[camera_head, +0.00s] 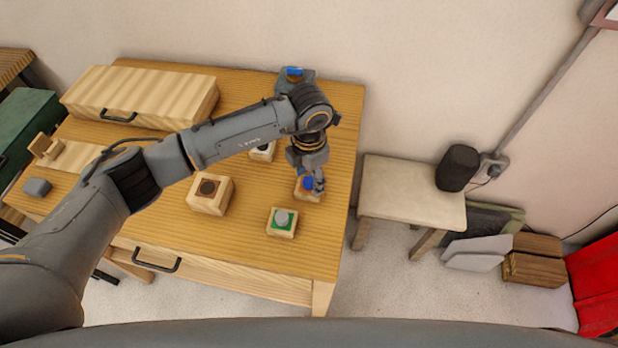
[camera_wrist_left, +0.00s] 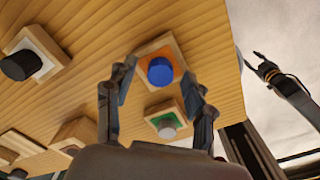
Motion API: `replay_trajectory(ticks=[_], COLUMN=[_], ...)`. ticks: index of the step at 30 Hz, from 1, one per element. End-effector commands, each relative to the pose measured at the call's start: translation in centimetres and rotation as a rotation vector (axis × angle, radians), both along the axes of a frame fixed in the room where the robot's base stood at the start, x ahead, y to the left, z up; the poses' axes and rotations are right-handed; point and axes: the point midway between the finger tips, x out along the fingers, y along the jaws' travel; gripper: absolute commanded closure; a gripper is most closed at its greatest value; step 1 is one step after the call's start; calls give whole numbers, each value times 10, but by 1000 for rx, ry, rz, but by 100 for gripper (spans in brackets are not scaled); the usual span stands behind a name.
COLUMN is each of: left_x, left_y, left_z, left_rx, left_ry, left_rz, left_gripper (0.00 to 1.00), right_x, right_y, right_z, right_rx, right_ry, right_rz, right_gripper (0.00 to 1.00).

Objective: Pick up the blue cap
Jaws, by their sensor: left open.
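The blue cap (camera_wrist_left: 160,70) is round and sits upright on a square wooden block with an orange-brown top. It also shows in the head view (camera_head: 308,183), partly hidden by my left gripper (camera_head: 318,187). My left gripper is open above the block at the table's right side. In the left wrist view its two fingers (camera_wrist_left: 158,95) are spread, with the blue cap beyond them, between and past the tips. The fingers do not visibly hold anything.
A grey cap on a green-topped block (camera_head: 282,220) stands nearby. A brown-topped block (camera_head: 210,194) and a black cap (camera_wrist_left: 20,66) stand left. A ribbed wooden box (camera_head: 140,97) is at the back. A dark arm-like part (camera_wrist_left: 285,85) shows beyond the table.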

Motion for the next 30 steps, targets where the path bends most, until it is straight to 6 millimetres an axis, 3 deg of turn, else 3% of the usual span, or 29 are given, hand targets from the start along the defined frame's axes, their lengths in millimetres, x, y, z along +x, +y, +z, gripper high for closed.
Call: replay_trajectory(ticks=[7, 14, 25, 30], left_x=[0, 0, 0, 1], left_y=[0, 0, 0, -1], left_z=[-3, -3, -1, 10], left_rx=[-1, -1, -2, -4], left_ry=[-1, -1, -1, -4], left_rz=[-1, -1, -1, -1], left_gripper=[46, 91, 92, 92], right_x=[0, 0, 1, 1], right_y=[0, 1, 3, 3], right_z=[0, 0, 0, -3], right_rx=[0, 1, 4, 4], right_ry=[-1, -1, -1, -1], right_rz=[-1, -1, -2, -2], right_gripper=[60, 60, 60, 60])
